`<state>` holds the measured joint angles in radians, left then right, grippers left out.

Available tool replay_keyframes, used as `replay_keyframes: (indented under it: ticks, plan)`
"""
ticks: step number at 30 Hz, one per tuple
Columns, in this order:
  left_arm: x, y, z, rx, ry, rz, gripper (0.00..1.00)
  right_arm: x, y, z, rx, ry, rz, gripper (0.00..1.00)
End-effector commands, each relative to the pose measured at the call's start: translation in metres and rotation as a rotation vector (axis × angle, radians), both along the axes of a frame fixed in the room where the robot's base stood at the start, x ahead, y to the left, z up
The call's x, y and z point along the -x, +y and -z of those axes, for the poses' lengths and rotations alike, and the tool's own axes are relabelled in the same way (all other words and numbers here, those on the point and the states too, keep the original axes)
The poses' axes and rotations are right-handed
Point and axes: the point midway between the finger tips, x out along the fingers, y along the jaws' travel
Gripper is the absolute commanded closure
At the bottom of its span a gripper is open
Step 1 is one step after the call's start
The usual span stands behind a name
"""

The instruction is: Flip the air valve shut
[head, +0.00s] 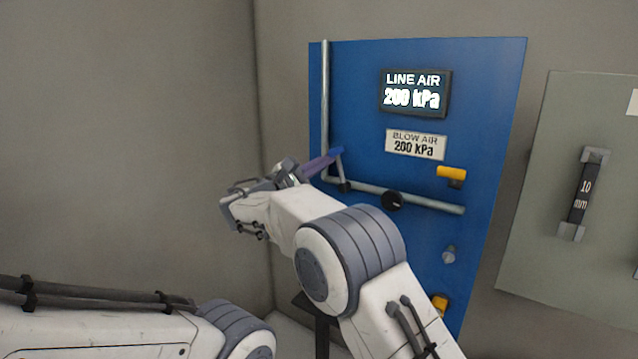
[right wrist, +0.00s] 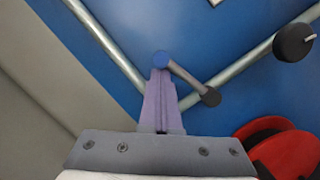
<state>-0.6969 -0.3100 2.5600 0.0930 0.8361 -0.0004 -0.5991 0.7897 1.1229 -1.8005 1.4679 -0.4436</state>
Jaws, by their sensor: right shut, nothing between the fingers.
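The air valve is on the grey pipe (head: 425,201) of the blue panel (head: 480,110). Its grey lever (right wrist: 187,78) runs from a dark hub (right wrist: 210,97) to a blue round end (right wrist: 162,59). In the head view the lever stands up from the hub (head: 345,186), across the line of the pipe. My right gripper (head: 328,160) is shut with purple fingers; in the right wrist view the fingertips (right wrist: 160,74) are right at the blue end. I cannot tell whether they touch it. My left arm shows at the lower left, its gripper out of view.
A black round knob (head: 391,200) sits on the pipe right of the valve. A display (head: 415,93) and a label plate (head: 416,145) both read 200 kPa. Yellow parts (head: 451,172) stick out at the right. A grey-green panel (head: 545,200) stands further right.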

Motion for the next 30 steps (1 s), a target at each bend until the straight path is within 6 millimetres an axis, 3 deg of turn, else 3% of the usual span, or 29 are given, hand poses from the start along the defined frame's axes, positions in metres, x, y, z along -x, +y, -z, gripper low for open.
replay_keyframes:
  ticks: [3, 12, 30]
  plan:
    - [0.000, 0.000, 0.017, 0.000, 0.000, 0.000, 0.50, 0.004, -0.005, 0.000, -0.072, -0.055, 0.002, 1.00]
    - [0.000, 0.000, 0.034, 0.000, 0.000, 0.000, 0.50, 0.009, -0.014, -0.006, -0.194, -0.142, 0.002, 1.00]
    - [0.000, 0.000, 0.038, 0.000, 0.000, 0.000, 0.50, 0.011, -0.017, -0.009, -0.235, -0.172, 0.004, 1.00]
